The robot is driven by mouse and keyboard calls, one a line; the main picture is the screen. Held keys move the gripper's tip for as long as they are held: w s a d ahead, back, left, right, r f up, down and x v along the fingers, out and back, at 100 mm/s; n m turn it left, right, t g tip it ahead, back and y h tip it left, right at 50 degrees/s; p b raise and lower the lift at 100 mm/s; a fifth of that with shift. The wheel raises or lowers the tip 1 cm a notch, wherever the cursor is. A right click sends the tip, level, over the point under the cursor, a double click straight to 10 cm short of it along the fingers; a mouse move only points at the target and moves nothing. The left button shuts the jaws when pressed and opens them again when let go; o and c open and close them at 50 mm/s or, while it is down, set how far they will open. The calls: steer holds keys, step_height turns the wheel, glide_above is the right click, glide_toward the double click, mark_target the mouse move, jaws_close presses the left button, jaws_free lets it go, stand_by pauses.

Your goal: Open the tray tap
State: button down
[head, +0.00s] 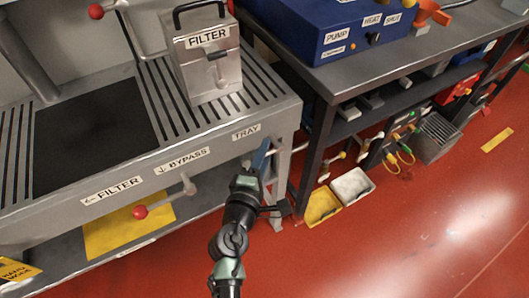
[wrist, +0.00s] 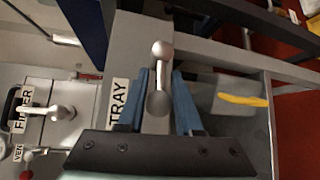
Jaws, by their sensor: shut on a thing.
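The tray tap (wrist: 160,52) shows in the wrist view as a silver lever with rounded ends, beside the white TRAY label (wrist: 118,104). My gripper (wrist: 160,80) has one blue finger on each side of the lever and is shut on it. In the head view my gripper (head: 263,152) reaches up to the right end of the sink front, just below the TRAY label (head: 246,132). There the tap is mostly hidden behind the blue fingers and my wrist.
Left along the sink front (head: 60,215) is a red-knobbed bypass lever (head: 165,200). A metal FILTER box (head: 208,60) stands on the slatted drainer. A dark workbench (head: 330,85) with a blue pump box (head: 335,25) stands close right. Yellow and white bins (head: 352,186) are on the red floor.

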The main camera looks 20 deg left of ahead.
steer(key=shift+f+b, duration=0.25)
steer(key=shift+b, duration=0.15)
